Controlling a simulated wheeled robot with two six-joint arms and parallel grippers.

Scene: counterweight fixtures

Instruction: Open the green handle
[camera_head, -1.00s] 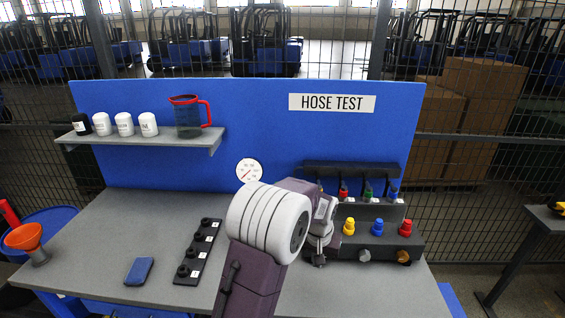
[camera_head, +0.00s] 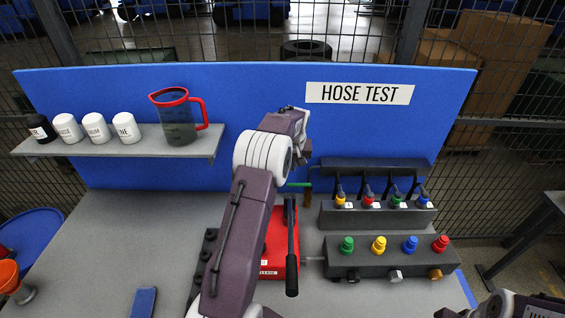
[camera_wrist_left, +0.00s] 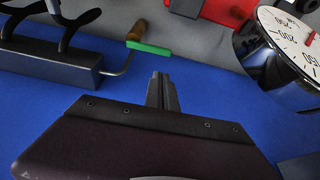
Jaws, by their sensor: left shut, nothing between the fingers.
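The green handle (camera_head: 299,184) is a short flat bar on a bent grey rod, left of the black valve block, in the head view. In the left wrist view the green handle (camera_wrist_left: 150,48) has a brown knob beside it and lies just beyond the fingertips. My left gripper (camera_wrist_left: 162,80) is shut and empty, with a visible gap to the handle. In the head view my left gripper (camera_head: 303,152) is near the blue panel, above the handle; its fingertips are hard to make out. Part of my right arm shows at the bottom right corner; its jaws are not clear.
A red pump (camera_head: 277,245) with a black lever (camera_head: 292,250) stands below the handle. The valve block (camera_head: 376,215) and a front block (camera_head: 390,262) with coloured caps stand to the right. A gauge (camera_wrist_left: 285,45) is close on the right in the wrist view.

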